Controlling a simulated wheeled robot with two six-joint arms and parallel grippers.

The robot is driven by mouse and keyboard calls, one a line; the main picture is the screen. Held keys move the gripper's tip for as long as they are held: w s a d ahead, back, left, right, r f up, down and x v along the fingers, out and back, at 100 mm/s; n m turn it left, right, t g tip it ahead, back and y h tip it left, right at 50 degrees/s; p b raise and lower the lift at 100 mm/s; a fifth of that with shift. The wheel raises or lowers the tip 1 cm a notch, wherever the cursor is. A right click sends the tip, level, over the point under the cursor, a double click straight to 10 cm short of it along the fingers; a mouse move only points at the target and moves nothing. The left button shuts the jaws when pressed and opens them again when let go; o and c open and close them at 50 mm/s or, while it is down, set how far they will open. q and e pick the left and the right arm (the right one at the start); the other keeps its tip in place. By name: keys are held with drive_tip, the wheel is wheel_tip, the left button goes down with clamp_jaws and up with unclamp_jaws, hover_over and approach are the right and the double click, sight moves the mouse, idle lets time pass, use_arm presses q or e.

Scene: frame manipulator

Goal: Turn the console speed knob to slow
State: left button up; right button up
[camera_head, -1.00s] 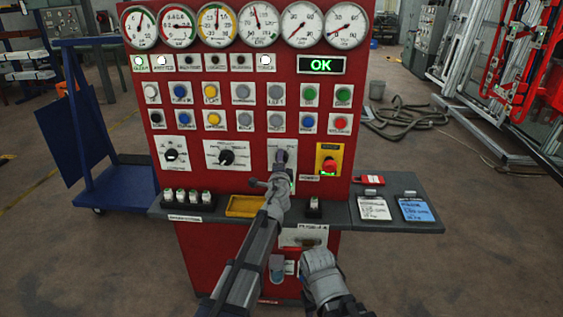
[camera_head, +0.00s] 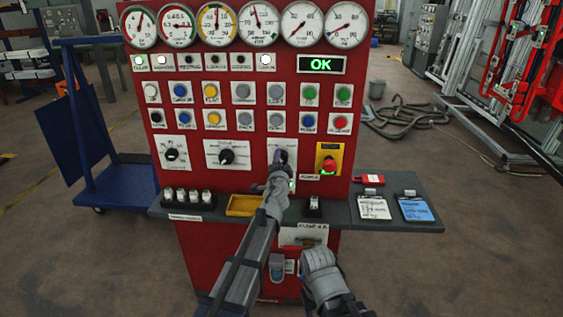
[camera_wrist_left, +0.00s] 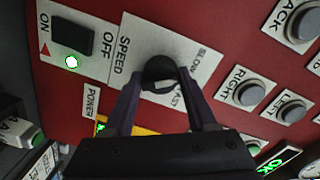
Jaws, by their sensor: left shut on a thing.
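The knob's pointer direction is not clear behind the fingers. In the head view my left gripper (camera_head: 281,160) reaches up to the knob plate on the red console (camera_head: 205,66), and hides most of the knob. A grey link of my right arm shows low in the head view; no right fingers show.
Right of the speed plate is a red button on a yellow plate (camera_head: 338,148). Buttons, gauges and a green OK display (camera_head: 321,65) are above.

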use_arm(q)
drive_tip(key=o, duration=1.3)
drive_tip(key=shift+o, duration=0.2)
drive_tip(key=shift+s, duration=0.1)
drive_tip(key=s, duration=0.7)
drive_tip(key=shift+s+r, duration=0.25)
drive_tip(key=shift+s, duration=0.05)
